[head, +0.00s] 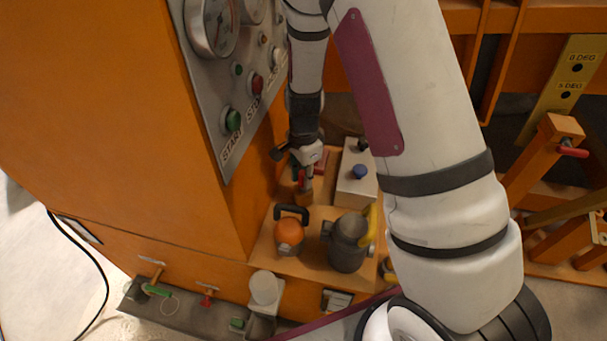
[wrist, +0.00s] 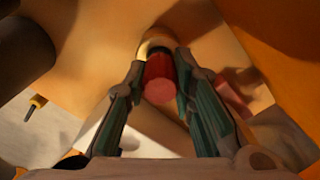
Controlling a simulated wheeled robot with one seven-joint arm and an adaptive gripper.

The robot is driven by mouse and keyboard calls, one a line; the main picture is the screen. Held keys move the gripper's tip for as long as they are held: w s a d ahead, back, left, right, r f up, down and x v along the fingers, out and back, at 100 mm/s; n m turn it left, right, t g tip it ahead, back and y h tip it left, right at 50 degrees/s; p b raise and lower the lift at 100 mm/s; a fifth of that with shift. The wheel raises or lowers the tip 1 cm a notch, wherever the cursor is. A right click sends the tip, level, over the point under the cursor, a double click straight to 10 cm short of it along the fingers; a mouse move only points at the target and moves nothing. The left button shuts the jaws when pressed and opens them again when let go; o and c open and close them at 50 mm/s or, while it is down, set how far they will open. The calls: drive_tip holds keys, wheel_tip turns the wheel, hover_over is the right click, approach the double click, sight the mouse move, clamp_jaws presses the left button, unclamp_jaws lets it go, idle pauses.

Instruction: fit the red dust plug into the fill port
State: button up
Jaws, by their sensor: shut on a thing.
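The red dust plug (wrist: 160,78) is a short red cylinder with a paler round end facing the wrist camera. My gripper (wrist: 160,60) is shut on it, one finger at each side. A brass-coloured ring (wrist: 146,46) shows just beyond the plug's far end, against an orange-tan surface. It may be the fill port; I cannot tell whether the plug touches it or has entered it. In the head view my gripper (head: 303,178) points down over the orange ledge, and a bit of red shows between its fingers. The port is not clear there.
An orange canister (head: 289,234) and a grey can (head: 347,250) with a yellow handle stand in front. The control panel (head: 205,95) is at the left. A red block (wrist: 234,98) lies beside the right finger.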

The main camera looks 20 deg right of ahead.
drive_tip(key=shift+f, duration=0.45)
drive_tip(key=o, duration=1)
wheel_tip(320, 180, up, 12)
